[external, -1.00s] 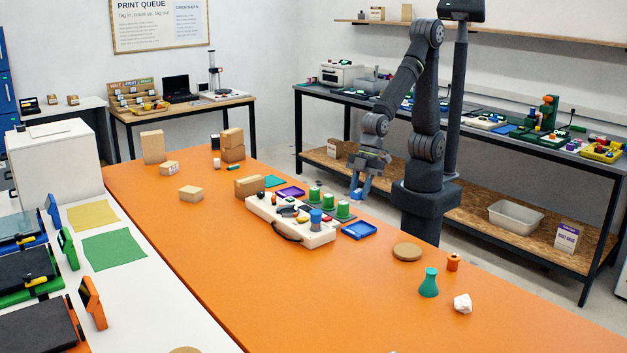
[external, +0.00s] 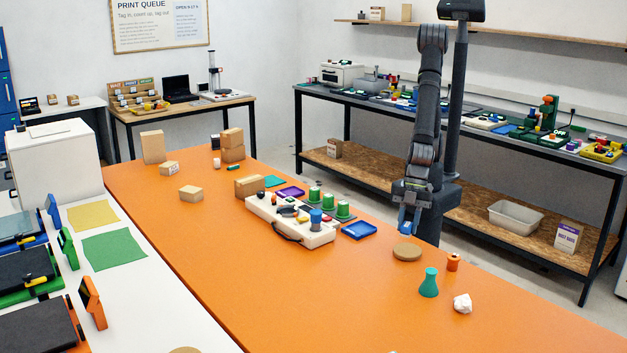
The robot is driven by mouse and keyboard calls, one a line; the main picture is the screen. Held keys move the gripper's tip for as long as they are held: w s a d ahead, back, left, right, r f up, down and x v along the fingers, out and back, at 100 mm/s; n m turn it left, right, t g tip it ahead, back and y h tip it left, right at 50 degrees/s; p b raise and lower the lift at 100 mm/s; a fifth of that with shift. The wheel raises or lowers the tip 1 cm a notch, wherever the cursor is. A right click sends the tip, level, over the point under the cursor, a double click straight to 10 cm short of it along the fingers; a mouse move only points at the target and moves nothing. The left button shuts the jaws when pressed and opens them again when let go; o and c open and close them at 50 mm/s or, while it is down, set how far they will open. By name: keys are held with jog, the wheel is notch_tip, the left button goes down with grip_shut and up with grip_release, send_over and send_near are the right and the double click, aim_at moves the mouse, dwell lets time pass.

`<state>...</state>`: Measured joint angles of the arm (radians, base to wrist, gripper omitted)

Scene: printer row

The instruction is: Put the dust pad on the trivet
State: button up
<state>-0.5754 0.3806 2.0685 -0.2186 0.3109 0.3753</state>
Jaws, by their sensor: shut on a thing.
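The trivet looks to be the round tan cork disc (external: 407,251) lying flat on the orange table, right of the blue tray. Its top is bare. My gripper (external: 407,222) points down with its blue fingers just behind and above the disc, apart from it. It is shut on a small pale-blue thing (external: 405,229), which I take to be the dust pad. The pad is mostly hidden by the fingers and too small to show its shape well.
A blue tray (external: 359,230) and a white tool caddy (external: 290,222) with green spools (external: 343,209) behind it stand left of the disc. A teal flask (external: 429,283), an orange spool (external: 453,262) and a white crumpled lump (external: 462,303) stand to the right. The table's front is clear.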

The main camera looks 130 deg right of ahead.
aim_at(408, 248)
jog(key=shift+a+f, duration=0.4)
jog(key=shift+a, duration=0.15)
jog(key=shift+f, duration=1.95)
jog(key=shift+f, duration=0.1)
jog(key=o, duration=1)
jog(key=shift+c, duration=0.2)
jog(key=v, duration=1.2)
jog(key=shift+x, duration=6.05)
